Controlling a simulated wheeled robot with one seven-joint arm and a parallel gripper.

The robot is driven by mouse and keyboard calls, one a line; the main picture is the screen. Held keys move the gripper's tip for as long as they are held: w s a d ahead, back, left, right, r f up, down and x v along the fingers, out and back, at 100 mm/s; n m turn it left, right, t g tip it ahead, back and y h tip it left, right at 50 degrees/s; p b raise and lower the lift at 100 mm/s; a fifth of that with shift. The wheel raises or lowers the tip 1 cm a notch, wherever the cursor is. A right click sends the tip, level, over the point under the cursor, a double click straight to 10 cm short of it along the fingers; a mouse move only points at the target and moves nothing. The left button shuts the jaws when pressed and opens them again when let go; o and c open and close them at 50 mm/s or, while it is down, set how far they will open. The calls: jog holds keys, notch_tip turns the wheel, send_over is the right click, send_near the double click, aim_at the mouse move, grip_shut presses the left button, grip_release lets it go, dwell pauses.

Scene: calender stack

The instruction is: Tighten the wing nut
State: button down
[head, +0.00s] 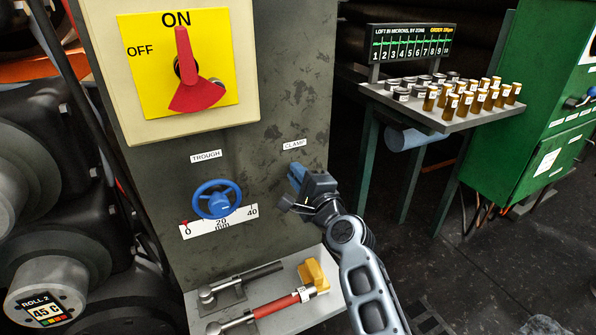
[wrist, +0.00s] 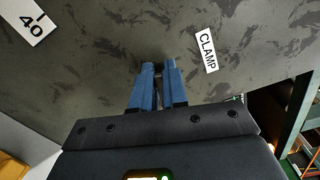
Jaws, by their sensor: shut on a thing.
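The grey panel (head: 250,150) carries a white CLAMP label (head: 294,144), which also shows in the wrist view (wrist: 207,51). My gripper (head: 295,173) is at the panel just below that label. In the wrist view my gripper's two blue fingers (wrist: 158,66) are close together, pointing at the panel. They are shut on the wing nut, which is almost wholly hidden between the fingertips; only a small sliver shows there. Its wings and how far it is turned cannot be made out.
A blue TROUGH handwheel (head: 217,199) with a scale is left of my gripper. A red switch (head: 190,80) is above, pointing to ON. A shelf (head: 302,318) below holds tools. A table (head: 440,121) with small jars stands at the right.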

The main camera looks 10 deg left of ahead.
jog(key=shift+f+m+p, duration=0.1)
jog(key=shift+m+p, duration=0.25)
jog(key=shift+m, duration=0.75)
jog(key=shift+d, duration=0.1)
jog(key=c, duration=1.2)
grip_release()
jog(key=shift+c, duration=0.2)
jog(key=p+v, duration=0.1)
jog(key=v, duration=0.6)
jog(key=shift+s+d, duration=0.2)
jog(key=shift+s, duration=0.15)
